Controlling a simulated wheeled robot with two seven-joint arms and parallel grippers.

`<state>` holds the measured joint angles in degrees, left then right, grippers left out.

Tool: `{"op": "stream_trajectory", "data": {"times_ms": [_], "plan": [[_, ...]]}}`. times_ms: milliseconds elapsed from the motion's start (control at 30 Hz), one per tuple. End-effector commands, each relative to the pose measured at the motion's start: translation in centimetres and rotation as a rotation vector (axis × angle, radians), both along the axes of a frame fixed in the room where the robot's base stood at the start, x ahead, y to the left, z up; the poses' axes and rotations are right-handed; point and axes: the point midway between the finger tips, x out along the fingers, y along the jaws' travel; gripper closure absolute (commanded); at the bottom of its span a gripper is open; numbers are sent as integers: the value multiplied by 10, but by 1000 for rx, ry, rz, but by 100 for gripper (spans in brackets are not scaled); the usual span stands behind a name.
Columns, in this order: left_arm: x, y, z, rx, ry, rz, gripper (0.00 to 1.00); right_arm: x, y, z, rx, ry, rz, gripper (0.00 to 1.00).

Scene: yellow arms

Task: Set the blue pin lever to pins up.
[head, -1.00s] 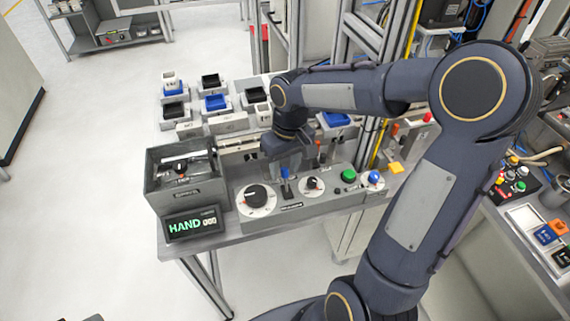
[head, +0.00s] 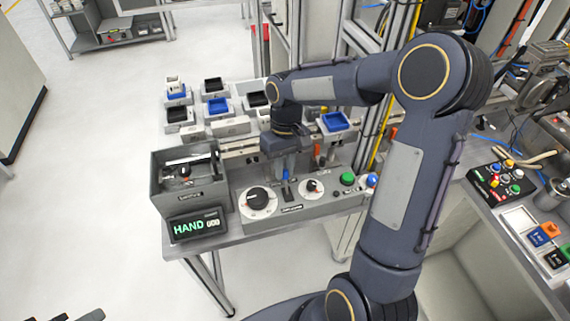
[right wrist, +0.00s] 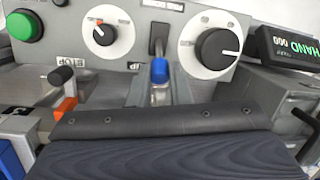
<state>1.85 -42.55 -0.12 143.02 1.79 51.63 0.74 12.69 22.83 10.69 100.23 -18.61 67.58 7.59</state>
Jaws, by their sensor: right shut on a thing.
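The blue pin lever (head: 287,174) stands on the grey control panel between two white dials. Its blue knob also shows in the right wrist view (right wrist: 159,70), in front of a dark slot. My right gripper (head: 286,168) reaches down from behind the panel and is shut on the lever's knob. In the right wrist view the gripper's dark body fills the lower part and hides most of the fingers. Dark parts at the bottom left edge of the head view may be my left gripper; they are too cut off to judge.
A large black dial (head: 258,199) and a smaller dial (head: 313,187) flank the lever. A green button (head: 347,179) sits to the right. A display reading HAND (head: 198,226) stands at front left, below an open grey box (head: 154,182). Several small trays stand behind.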

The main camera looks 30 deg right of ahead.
Motion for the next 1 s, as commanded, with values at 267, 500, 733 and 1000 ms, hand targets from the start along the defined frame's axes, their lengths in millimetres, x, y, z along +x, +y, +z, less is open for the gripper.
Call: {"op": "stream_trajectory", "data": {"times_ms": [267, 500, 733, 1000], "plan": [[0, 0, 0, 0, 0, 0, 64, 0, 0, 0, 0, -3, 0, 61], [0, 0, 0, 0, 0, 0, 64, 0, 0, 0, 0, -2, 0, 61], [0, 0, -3, 0, 0, 0, 64, 5, -3, 21, -2, -7, 0, 61], [0, 0, -6, 0, 0, 0, 64, 12, -8, 64, -1, -7, -1, 61]]}}
